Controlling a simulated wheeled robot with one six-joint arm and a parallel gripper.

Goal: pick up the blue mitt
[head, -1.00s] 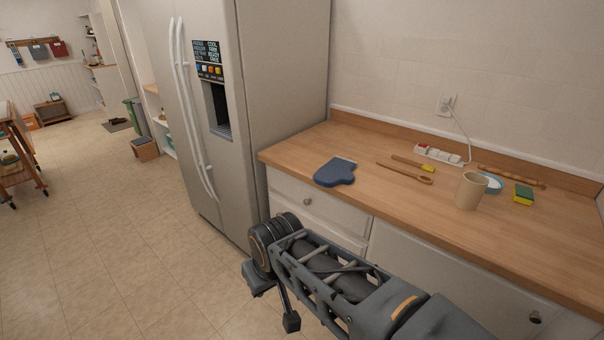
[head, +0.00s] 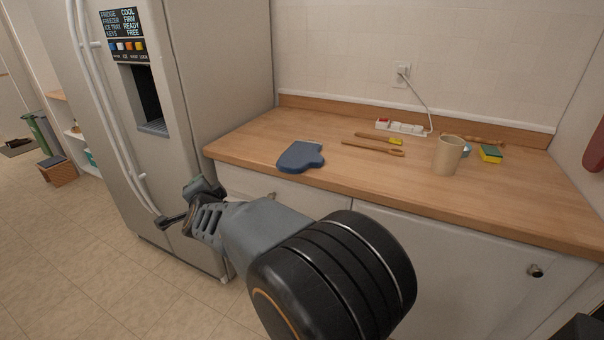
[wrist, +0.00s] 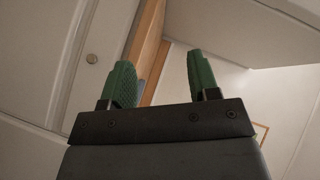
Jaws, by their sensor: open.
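The blue mitt (head: 300,157) lies flat near the front edge of the wooden counter, towards its left end. My gripper (head: 186,205) is in front of the fridge, to the left of the mitt and below counter height in the head view. It is apart from the mitt. In the wrist view my gripper (wrist: 160,77) shows two green fingers spread apart with nothing between them.
The fridge (head: 210,60) stands left of the counter (head: 370,190). A wooden spoon (head: 372,148), a beige cup (head: 447,156), a sponge (head: 490,153) and a power strip (head: 400,127) lie or stand right of the mitt.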

